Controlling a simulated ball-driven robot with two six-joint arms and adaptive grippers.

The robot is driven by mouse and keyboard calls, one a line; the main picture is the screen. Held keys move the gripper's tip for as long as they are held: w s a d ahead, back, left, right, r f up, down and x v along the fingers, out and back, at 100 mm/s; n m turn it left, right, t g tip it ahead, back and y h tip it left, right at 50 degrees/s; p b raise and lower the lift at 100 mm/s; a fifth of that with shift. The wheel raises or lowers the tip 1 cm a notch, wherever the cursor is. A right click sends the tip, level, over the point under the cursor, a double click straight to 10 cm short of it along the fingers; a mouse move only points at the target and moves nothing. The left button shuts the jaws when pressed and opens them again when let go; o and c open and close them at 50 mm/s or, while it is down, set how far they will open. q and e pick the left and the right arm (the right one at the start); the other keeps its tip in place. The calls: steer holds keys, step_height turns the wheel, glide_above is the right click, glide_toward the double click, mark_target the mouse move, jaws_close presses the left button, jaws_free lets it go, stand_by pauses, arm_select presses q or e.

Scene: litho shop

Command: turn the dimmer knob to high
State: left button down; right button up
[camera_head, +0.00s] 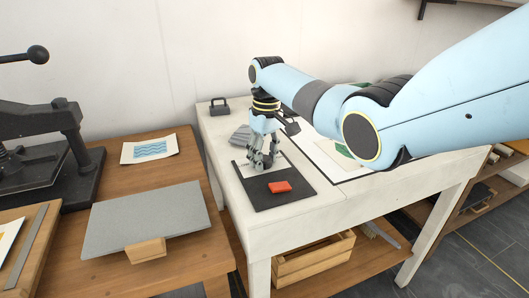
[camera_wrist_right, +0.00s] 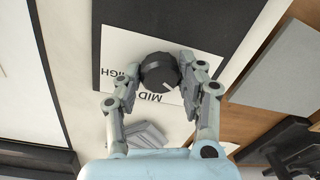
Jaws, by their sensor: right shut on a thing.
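The dimmer knob (camera_wrist_right: 158,71) is a round dark knob on a white label plate (camera_wrist_right: 118,42) in the right wrist view. The words HIGH and MID show upside down, HIGH at the knob's left and MID just below it. A pale mark on the knob points down and slightly right, beside MID. My right gripper (camera_wrist_right: 160,74) has its two fingers on either side of the knob, shut on it. In the head view my right gripper (camera_head: 263,162) reaches down over the plate and hides the knob. My left gripper is not in view.
The dark board (camera_head: 300,194) under the plate carries a red block (camera_head: 279,187) close to the gripper. Grey sheets (camera_head: 240,136) and a black weight (camera_head: 219,106) lie behind on the white table (camera_head: 220,180). A black press (camera_head: 50,140) stands at left.

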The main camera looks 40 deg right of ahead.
steer(key=m+p, duration=0.2)
steer(key=shift+r+m, duration=0.25)
steer(key=shift+m, duration=0.05)
steer(key=m+p, duration=0.2)
steer(key=shift+m, duration=0.4)
steer(key=m+p, duration=0.2)
steer(key=m, duration=0.1)
steer(key=shift+f, duration=0.1)
steer(key=m+p, duration=0.1)
steer(key=m, duration=0.5)
steer(key=shift+m+t+p, duration=0.3)
steer(key=shift+m+p, duration=0.1)
steer(key=m, duration=0.3)
steer(key=shift+a+m, duration=0.1)
steer(key=shift+m, duration=0.2)
steer(key=m, duration=0.3)
steer(key=shift+f+m+h+p, duration=0.1)
steer(key=shift+m+h+p, duration=0.2)
steer(key=shift+p, duration=0.05)
steer(key=shift+w+m, duration=0.1)
steer(key=shift+m, duration=1.8)
